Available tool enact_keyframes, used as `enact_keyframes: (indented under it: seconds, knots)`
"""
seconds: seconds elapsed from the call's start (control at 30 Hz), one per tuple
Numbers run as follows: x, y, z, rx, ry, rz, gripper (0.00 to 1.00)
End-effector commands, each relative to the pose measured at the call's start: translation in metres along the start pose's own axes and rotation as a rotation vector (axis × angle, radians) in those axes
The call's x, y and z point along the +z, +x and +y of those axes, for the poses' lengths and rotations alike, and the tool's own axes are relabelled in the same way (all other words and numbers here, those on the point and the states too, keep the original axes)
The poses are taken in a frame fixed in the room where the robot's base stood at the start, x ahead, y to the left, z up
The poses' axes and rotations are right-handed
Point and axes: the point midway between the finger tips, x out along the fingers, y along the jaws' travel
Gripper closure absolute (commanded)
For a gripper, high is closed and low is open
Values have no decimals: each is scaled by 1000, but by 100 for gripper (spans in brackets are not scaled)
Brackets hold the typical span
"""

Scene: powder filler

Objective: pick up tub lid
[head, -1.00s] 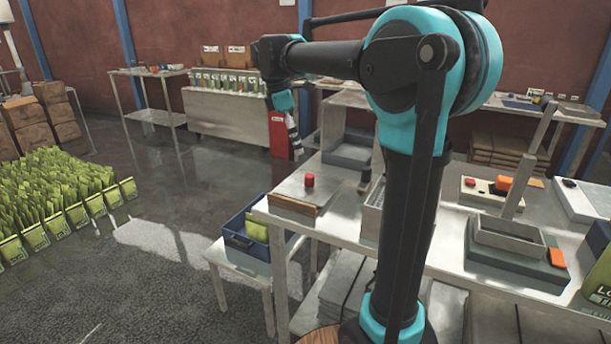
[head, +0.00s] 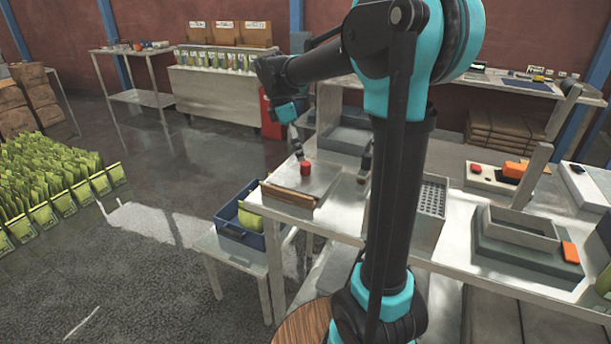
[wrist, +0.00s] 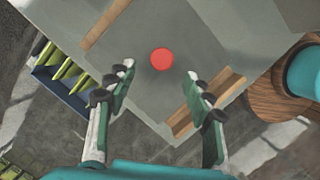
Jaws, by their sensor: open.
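A flat grey plate with a short red knob stands at the left end of the metal table; I take it for the tub lid (head: 322,186). The knob (head: 305,168) stands upright near its middle. In the wrist view the lid (wrist: 150,95) fills the centre, and the knob (wrist: 161,59) shows as a red disc. Wooden strips lie along two opposite sides. My gripper (head: 331,168) is open, with its fingers spread wide above the lid. In the wrist view my gripper (wrist: 160,73) has the knob between and slightly beyond its fingertips, apparently without contact.
A blue crate (head: 229,215) with green pouches stands on a low side table at the left. A perforated grey tray (head: 432,205) and a grey box (head: 521,228) stand to the right of the lid. A grey bin (head: 345,140) stands behind it.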

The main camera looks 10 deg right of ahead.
Motion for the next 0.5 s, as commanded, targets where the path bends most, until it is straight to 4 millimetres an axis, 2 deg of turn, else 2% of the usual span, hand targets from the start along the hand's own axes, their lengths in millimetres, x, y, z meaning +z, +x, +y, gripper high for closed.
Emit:
enact_keyframes:
  seconds: [0.27,0.5]
  knots:
    - [1,20,0,0,0,0,48]
    - [6,53,0,0,1,0,48]
